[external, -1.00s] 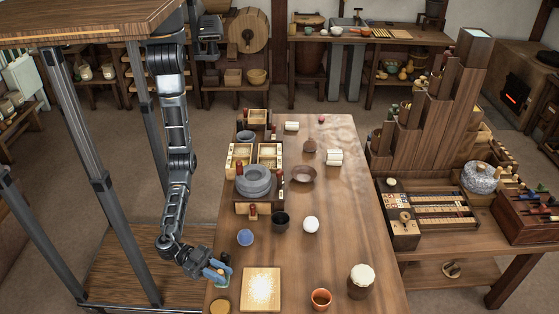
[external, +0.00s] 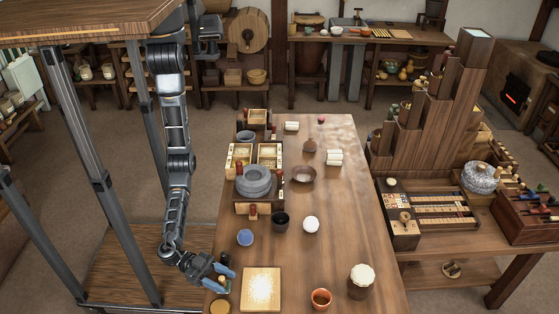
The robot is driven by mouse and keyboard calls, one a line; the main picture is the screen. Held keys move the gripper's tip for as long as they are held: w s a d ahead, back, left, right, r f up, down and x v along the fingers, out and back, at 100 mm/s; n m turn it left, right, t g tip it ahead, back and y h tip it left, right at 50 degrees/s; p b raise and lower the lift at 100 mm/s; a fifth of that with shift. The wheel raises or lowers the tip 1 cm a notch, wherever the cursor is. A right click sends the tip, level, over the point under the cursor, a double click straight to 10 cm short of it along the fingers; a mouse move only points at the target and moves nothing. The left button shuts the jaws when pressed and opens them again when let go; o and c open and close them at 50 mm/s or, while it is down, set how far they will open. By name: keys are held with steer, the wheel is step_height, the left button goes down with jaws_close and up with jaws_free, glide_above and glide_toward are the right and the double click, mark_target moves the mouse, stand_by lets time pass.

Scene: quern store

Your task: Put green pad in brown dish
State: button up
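The brown dish (external: 303,174) is a shallow, dark, round bowl near the middle of the long table, and it looks empty. My gripper (external: 228,272), with blue fingers, is low over the table's near left edge, left of a pale square board. I cannot make out the green pad clearly now; the gripper covers the spot where a small green patch showed earlier. The view is too small to tell whether the fingers are open or closed on anything.
The pale square board (external: 261,289) lies right of my gripper, with a blue ball (external: 245,237) behind. A dark cup (external: 280,221), a white ball (external: 311,224), an orange pot (external: 321,299) and a lidded jar (external: 361,281) stand farther right. A grey quern (external: 254,182) stands left of the dish.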

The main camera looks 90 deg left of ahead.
steer(key=shift+f+b, duration=0.2)
steer(key=shift+b, duration=0.2)
steer(key=shift+f+b, duration=0.1)
steer(key=shift+b, duration=0.3)
steer(key=v, duration=0.8)
steer(key=shift+c, duration=0.2)
steer(key=shift+f+b, duration=0.1)
steer(key=shift+b, duration=0.2)
steer(key=shift+n+t+y, duration=0.3)
steer(key=shift+n+y, duration=0.2)
steer(key=shift+y, duration=0.2)
steer(key=shift+d+r+b+x, duration=0.1)
steer(key=shift+r+b+x, duration=0.1)
steer(key=shift+b+x, duration=1.05)
steer(key=shift+d+r+b+x, duration=0.1)
steer(key=shift+r+b+x, duration=0.1)
steer(key=shift+b+x, duration=1)
steer(key=shift+d+r+b+x, duration=0.15)
steer(key=shift+b+x, duration=0.65)
steer(key=shift+x, duration=0.8)
steer(key=shift+s, duration=0.15)
